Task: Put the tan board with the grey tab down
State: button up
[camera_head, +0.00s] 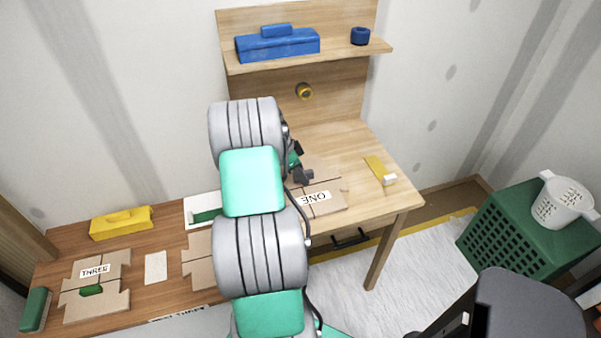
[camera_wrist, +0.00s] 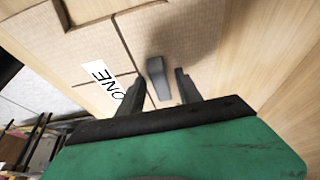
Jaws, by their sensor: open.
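The tan board (camera_head: 325,199) bears a white label reading ONE and lies flat on the light wood desk. It also shows in the wrist view (camera_wrist: 85,55), with dark seams across it. Its grey tab (camera_wrist: 157,78) stands up from the board. My gripper (camera_wrist: 159,85) is open, with one dark finger on each side of the tab; a gap shows on both sides. In the head view my gripper (camera_head: 298,160) is over the board's left part, and my arm hides some of the board and desk.
A yellow tool with a white end (camera_head: 378,170) lies right of the board. A shelf (camera_head: 300,57) above holds a blue box (camera_head: 277,44) and a blue cup (camera_head: 360,36). A THREE board (camera_head: 95,285) and a yellow box (camera_head: 121,222) are on the darker bench at left.

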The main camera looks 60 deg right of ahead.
jog(key=shift+r, duration=0.35)
jog(key=v, duration=1.2)
jog(key=w+a+r+n+t, duration=0.2)
jog(key=w+a+r+n, duration=0.2)
jog(key=w+a+n, duration=0.6)
jog(key=a+r+n+t, duration=0.25)
jog(key=a+n, duration=0.55)
jog(key=a, duration=1.4)
jog(key=s+a+f+n+t+y, duration=0.1)
jog(key=s+a+n, duration=0.2)
jog(key=a, duration=0.4)
jog(key=s+a+f+n+t+y, duration=0.1)
jog(key=s+a+f+n+y, duration=0.1)
jog(key=a+n, duration=0.4)
jog(key=s+a, duration=0.1)
jog(key=a, duration=0.1)
jog(key=shift+s+a+b, duration=0.2)
jog(key=shift+a+b, duration=0.05)
jog(key=shift+b, duration=0.05)
